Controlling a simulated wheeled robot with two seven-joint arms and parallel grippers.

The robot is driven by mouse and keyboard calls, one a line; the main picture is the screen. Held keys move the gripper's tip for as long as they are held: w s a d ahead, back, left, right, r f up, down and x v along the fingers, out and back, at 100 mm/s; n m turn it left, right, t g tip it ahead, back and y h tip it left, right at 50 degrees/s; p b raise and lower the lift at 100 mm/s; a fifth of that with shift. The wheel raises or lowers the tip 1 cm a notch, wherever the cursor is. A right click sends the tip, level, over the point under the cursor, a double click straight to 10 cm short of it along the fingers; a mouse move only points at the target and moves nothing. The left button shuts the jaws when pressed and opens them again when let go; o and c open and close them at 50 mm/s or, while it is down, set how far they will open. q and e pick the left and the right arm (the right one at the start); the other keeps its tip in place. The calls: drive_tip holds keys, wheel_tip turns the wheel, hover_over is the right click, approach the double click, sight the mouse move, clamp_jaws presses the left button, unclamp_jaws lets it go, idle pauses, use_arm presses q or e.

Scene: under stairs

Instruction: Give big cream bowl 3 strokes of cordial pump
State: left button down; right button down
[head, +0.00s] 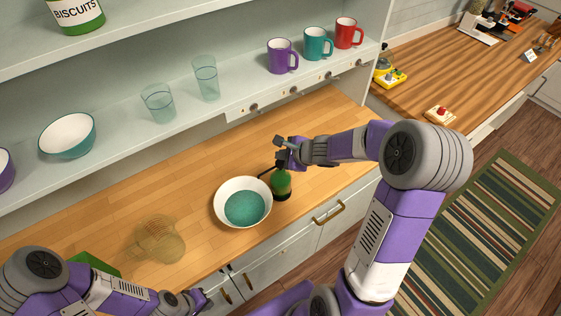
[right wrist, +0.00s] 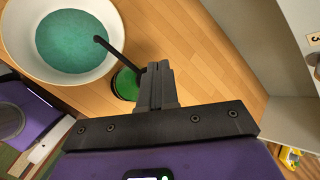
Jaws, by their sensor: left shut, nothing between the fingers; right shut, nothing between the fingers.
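The big cream bowl (head: 226,188) stands on the wooden counter with a round teal fill inside; it also shows in the right wrist view (right wrist: 85,75). The cordial pump (head: 281,186) is a green bottle standing just right of the bowl. Its thin black spout reaches over the bowl in the right wrist view (right wrist: 116,54). My right gripper (head: 281,143) is shut and empty, above the bottle. Its fingers (right wrist: 158,82) partly hide the pump top, and I cannot tell whether they touch it. My left gripper (head: 190,298) is shut and empty at the counter's front edge.
A see-through yellowish jug-like thing (head: 160,240) and a green box (head: 94,265) are on the counter at left. The shelf above holds a teal bowl (head: 68,135), glasses (head: 206,78) and mugs (head: 281,56). The counter behind the bowl is clear.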

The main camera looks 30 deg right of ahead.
drive_tip(key=shift+f, duration=0.1)
idle(0.7)
drive_tip(key=shift+f+b, duration=0.35)
drive_tip(key=shift+b, duration=0.25)
drive_tip(key=shift+f+b, duration=0.95)
idle(0.7)
idle(0.4)
drive_tip(key=shift+r+p, duration=1.2)
drive_tip(key=shift+r, duration=0.15)
wheel_tip(320, 180, up, 5)
drive_tip(key=p, duration=0.4)
drive_tip(key=shift+r+p, duration=0.1)
drive_tip(key=shift+p, duration=0.25)
